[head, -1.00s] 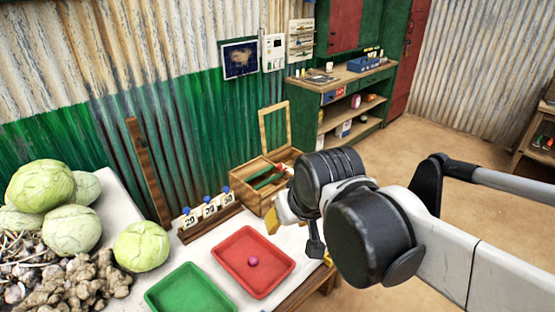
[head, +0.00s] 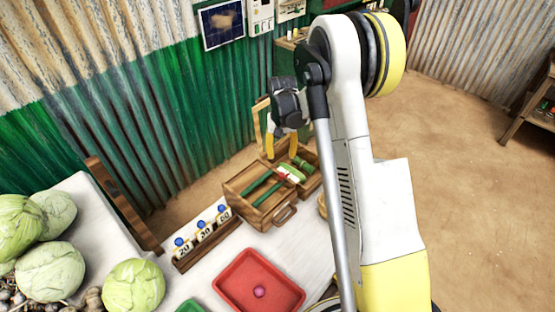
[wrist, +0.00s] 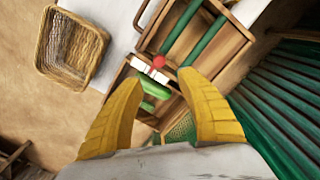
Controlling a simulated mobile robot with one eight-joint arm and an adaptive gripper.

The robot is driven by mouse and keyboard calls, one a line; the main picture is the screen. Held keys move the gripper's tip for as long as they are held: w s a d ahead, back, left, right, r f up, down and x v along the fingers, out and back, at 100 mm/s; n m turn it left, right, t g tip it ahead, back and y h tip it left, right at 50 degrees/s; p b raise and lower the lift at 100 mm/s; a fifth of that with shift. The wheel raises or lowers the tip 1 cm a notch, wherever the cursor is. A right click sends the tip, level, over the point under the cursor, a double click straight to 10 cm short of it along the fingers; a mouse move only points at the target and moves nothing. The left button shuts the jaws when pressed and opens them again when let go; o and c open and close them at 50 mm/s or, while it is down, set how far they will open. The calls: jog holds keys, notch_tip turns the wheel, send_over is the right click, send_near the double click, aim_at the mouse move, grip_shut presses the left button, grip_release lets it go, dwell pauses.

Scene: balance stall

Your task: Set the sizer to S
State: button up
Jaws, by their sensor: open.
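The sizer appears to be the wooden box (head: 248,206) with green bars, at the back of the white table in the head view. A white and green piece with red on it (head: 290,173) lies across its far part. In the wrist view the box (wrist: 222,52) shows a red knob (wrist: 158,61) beside a white strip (wrist: 150,70). Any size letters are too small to read. My gripper (head: 281,149) has yellow fingers, open and empty, pointing down above the box's far end. In the wrist view the knob lies just beyond and between the fingertips (wrist: 160,82).
A red tray (head: 232,284) holds a small purple ball (head: 260,291). Number cards (head: 204,232) with blue knobs stand in a wooden rack. Cabbages (head: 134,285) lie at left. A wicker basket (wrist: 72,48) is beside the box. The corrugated wall (head: 150,130) is close behind.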

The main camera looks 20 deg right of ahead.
aim_at(281, 174)
notch_tip(281, 174, down, 11)
jog(key=shift+s+r+b, duration=0.1)
jog(key=shift+s+b, duration=0.05)
jog(key=shift+b, duration=0.65)
